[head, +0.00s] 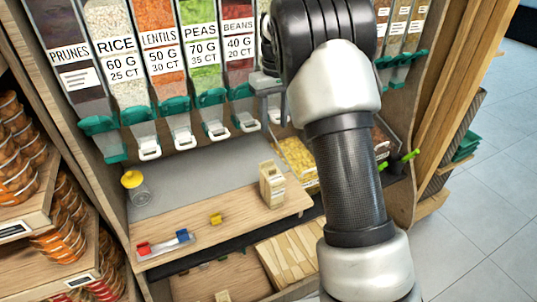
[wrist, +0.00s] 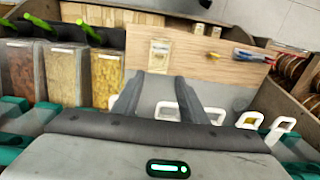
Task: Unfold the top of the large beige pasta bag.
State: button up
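The large beige pasta bag (head: 272,184) stands upright at the right part of the wooden counter, with a label on its front. It also shows in the wrist view (wrist: 158,55), small and beyond the fingertips. Its top looks closed, but the fold is too small to make out. My gripper (wrist: 157,88) is open, with two dark fingers apart and nothing between them. It is above and apart from the bag, near the dispensers. In the head view my arm hides most of the gripper.
Dispensers with green spouts and white handles (head: 219,129) hang close to my gripper. A yellow clip (head: 216,218), a tray with red and blue items (head: 165,243) and a yellow-lidded jar (head: 135,188) are left of the bag. Bulk bins (wrist: 60,75) stand beside the counter.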

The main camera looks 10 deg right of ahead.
jog(key=f, duration=0.2)
jog(key=b, duration=0.1)
send_near(273, 165)
jog(key=s+f, duration=0.1)
jog(key=f, duration=0.1)
jog(key=s+f, duration=0.1)
jog(key=f, duration=0.1)
jog(key=s+a+f, duration=0.1)
jog(key=s+f, duration=0.1)
jog(key=shift+a+f, duration=0.1)
jog(key=shift+f, duration=0.05)
jog(key=shift+c, duration=0.3)
jog(key=c, duration=0.7)
